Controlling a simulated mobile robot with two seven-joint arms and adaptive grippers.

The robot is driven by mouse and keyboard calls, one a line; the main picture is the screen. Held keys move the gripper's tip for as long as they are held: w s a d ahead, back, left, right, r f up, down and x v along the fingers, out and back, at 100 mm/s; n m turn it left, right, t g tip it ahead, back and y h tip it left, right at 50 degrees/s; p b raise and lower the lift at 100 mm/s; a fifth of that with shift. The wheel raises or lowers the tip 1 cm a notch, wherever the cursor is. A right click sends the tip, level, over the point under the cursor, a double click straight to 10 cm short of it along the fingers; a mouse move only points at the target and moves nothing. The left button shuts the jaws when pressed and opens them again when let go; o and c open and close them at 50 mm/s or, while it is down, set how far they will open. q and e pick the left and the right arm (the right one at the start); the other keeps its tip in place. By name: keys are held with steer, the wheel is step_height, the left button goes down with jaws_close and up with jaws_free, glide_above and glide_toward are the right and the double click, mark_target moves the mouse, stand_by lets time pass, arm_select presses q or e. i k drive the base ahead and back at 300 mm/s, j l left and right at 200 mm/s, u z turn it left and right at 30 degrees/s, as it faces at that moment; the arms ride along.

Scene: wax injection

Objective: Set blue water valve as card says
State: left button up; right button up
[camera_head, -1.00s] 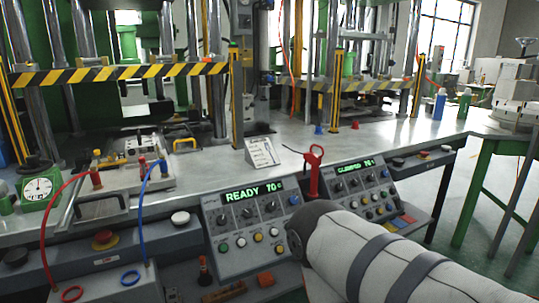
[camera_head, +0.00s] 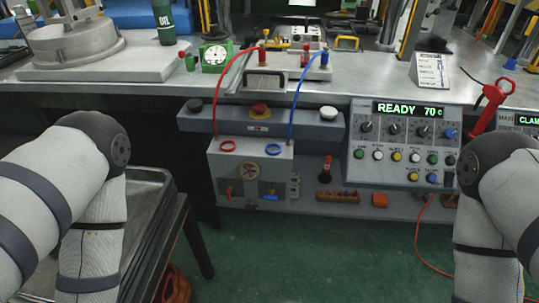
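A grey box (camera_head: 220,160) hangs at the bench front. A red hose and a blue hose (camera_head: 294,105) run from it up to fittings on the bench. A red ring (camera_head: 227,146) and a blue ring (camera_head: 273,149) sit on its top. Low on its front are a small red handle (camera_head: 229,191) and a small blue part (camera_head: 271,197). I cannot tell for sure which blue part is the water valve. A white card (camera_head: 430,70) stands on the bench above the READY panel; its writing is too small to read. Both my arms show, but neither gripper does.
The READY 70 c control panel (camera_head: 403,140) is right of the box. An emergency button (camera_head: 260,110) is above the box. A metal tray table (camera_head: 150,230) stands at the lower left. A red-handled tool (camera_head: 489,105) is at right. The green floor ahead is open.

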mark_target(271, 197)
steer(key=l+u, duration=0.1)
steer(key=l, duration=1.65)
